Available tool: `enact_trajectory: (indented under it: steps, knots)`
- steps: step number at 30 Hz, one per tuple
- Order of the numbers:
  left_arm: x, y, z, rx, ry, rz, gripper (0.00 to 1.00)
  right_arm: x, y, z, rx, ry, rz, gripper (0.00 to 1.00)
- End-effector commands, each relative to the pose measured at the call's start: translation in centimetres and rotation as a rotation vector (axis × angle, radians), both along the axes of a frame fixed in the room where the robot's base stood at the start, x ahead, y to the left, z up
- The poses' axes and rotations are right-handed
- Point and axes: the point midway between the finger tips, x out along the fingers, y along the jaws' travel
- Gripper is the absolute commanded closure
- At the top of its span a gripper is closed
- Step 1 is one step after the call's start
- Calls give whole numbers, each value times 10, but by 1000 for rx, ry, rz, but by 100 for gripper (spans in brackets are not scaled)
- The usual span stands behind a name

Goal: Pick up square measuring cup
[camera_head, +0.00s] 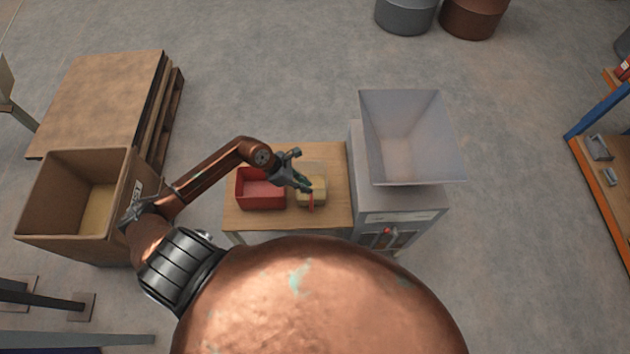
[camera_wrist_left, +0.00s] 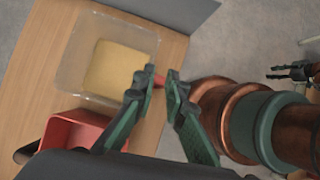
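A clear bin (camera_wrist_left: 75,50) holding yellow material stands on the table; it also shows in the head view (camera_head: 322,170). A small red piece (camera_wrist_left: 159,80), which looks like the handle of the measuring cup, shows at the bin's near edge between my left fingertips. In the head view it is a thin red strip (camera_head: 312,203) by the bin. The cup's square body cannot be made out. My left gripper (camera_head: 304,187) is over the bin's near side, its fingers apart around the red piece in the left wrist view (camera_wrist_left: 159,82). My right gripper (camera_wrist_left: 272,72) is small and far off, fingers apart.
A red bin (camera_head: 262,174) stands left of the clear bin on the wooden table (camera_head: 290,224). A grey hopper machine (camera_head: 410,200) adjoins the table on the right. A cardboard box (camera_head: 60,215) stands at the left. The floor behind the table is clear.

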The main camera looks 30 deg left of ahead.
Motion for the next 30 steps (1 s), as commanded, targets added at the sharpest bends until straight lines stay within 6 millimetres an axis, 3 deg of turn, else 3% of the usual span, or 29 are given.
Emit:
enact_trajectory:
  steps: [3,6,15,23,30]
  knots:
    - [-10,29,-11,125,39,-60,88,-2,0,1,0,2,0,64]
    - [-11,35,-20,161,54,-79,88,-5,0,2,-1,6,-1,64]
    - [-2,19,-65,162,56,-80,88,-14,-3,5,-4,17,-2,64]
    - [1,13,-82,161,56,-77,88,-10,-7,7,-8,13,0,64]
    - [8,0,-111,159,56,-76,88,-6,-7,11,-7,7,1,64]
